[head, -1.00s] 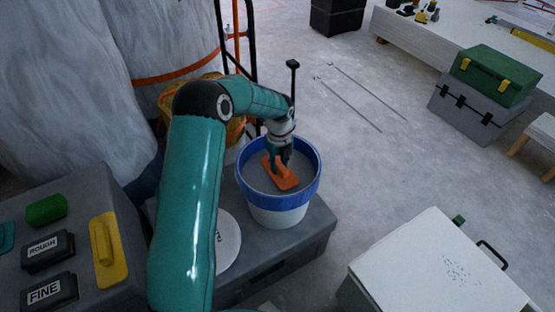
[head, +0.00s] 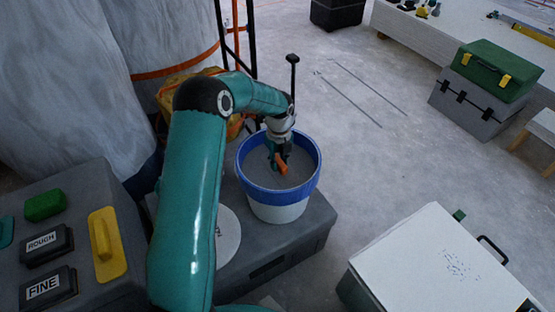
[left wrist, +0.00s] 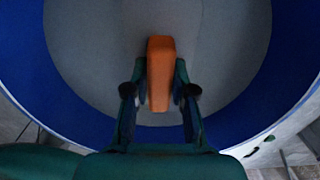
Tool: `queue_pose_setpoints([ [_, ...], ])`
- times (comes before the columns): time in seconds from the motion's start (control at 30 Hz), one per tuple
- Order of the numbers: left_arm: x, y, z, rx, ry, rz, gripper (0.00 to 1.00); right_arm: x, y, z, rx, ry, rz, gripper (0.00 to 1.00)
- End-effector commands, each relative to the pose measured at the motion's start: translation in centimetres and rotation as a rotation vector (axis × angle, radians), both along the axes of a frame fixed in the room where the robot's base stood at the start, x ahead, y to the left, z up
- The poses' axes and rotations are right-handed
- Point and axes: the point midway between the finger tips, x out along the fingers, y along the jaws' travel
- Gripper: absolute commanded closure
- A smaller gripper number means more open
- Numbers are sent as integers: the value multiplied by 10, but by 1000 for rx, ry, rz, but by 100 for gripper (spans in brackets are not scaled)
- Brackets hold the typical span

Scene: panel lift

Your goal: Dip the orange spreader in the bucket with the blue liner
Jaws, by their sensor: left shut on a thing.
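The bucket with the blue liner (head: 277,203) stands on a grey case, white outside with a blue band at the rim. Grey material fills its inside. My left gripper (head: 279,160) points down inside the bucket's mouth, shut on the orange spreader (head: 282,166). In the head view only a small orange part shows; the rest of the spreader is hidden, seemingly in the grey material. In the left wrist view, the orange handle (left wrist: 160,72) sits between the two fingers (left wrist: 160,95), over the grey, with the blue liner (left wrist: 85,90) around it. My right gripper is not in view.
The grey case (head: 290,245) carries the bucket and a white round lid (head: 228,240). A yellow float (head: 107,246) and ROUGH and FINE blocks (head: 45,288) lie at left. A white-topped box (head: 440,262) stands at right. Wrapped columns (head: 60,90) rise behind.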

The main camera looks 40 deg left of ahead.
Motion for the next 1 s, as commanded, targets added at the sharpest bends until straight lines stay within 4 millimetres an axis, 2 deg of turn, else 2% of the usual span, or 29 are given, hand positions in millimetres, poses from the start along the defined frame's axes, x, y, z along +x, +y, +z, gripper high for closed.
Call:
queue_pose_setpoints([
  [0.27, 0, 0, 5, 1, -1, 0, 100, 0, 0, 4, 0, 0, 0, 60],
  [1.0, 1, 0, 78, 1, -1, 0, 100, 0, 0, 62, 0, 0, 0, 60],
])
